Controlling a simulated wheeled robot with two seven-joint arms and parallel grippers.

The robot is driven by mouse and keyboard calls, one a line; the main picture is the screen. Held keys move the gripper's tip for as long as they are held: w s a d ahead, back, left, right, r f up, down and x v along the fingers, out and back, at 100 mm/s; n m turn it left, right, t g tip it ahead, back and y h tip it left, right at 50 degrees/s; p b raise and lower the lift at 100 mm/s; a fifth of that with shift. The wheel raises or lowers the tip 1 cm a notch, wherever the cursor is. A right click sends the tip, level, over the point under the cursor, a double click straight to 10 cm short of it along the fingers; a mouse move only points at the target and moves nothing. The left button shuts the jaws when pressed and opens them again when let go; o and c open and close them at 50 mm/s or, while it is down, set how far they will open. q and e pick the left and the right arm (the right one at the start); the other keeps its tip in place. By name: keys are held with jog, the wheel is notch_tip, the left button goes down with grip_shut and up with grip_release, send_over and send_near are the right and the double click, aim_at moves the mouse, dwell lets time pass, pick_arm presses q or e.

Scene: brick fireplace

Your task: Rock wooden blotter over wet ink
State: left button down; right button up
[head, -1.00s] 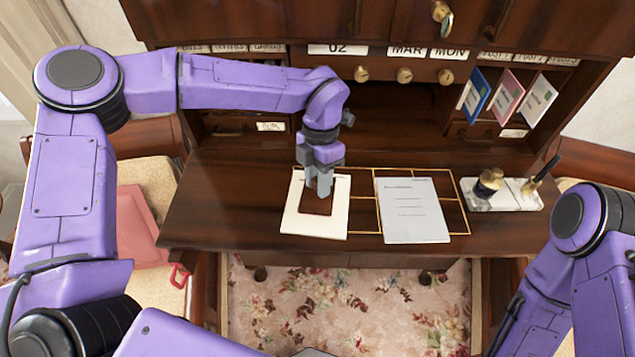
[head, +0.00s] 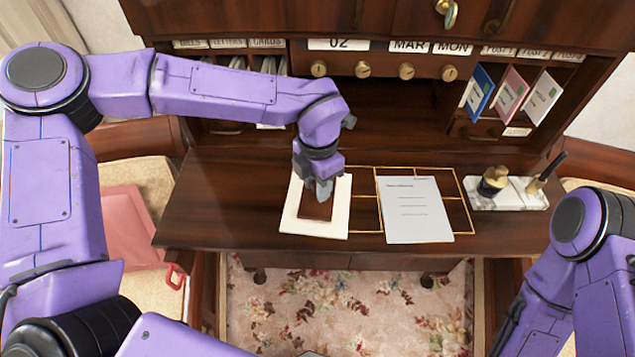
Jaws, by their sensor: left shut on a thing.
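A dark brown wooden blotter (head: 315,212) rests on a white sheet (head: 339,215) at the left of the desk's middle. My left gripper (head: 322,194) comes down from above and is shut on the blotter's top, which the fingers hide. I cannot see wet ink; the blotter and gripper cover the middle of the sheet. A grey-white printed page (head: 414,212) lies to the right, apart from the blotter. My right arm shows at the lower right, but its gripper is out of view.
A marble pen stand (head: 508,194) with a brass-topped pot and a pen stands at the desk's right. Upright cards (head: 510,95) fill the right slot. Gold lines mark the desktop under the page. The desk's left part (head: 220,205) is clear.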

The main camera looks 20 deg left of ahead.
pick_arm(q)
jog(key=shift+w+r+p, duration=0.15)
jog(key=shift+r+p, duration=0.9)
jog(key=shift+r, duration=2.45)
jog(key=shift+f, duration=0.1)
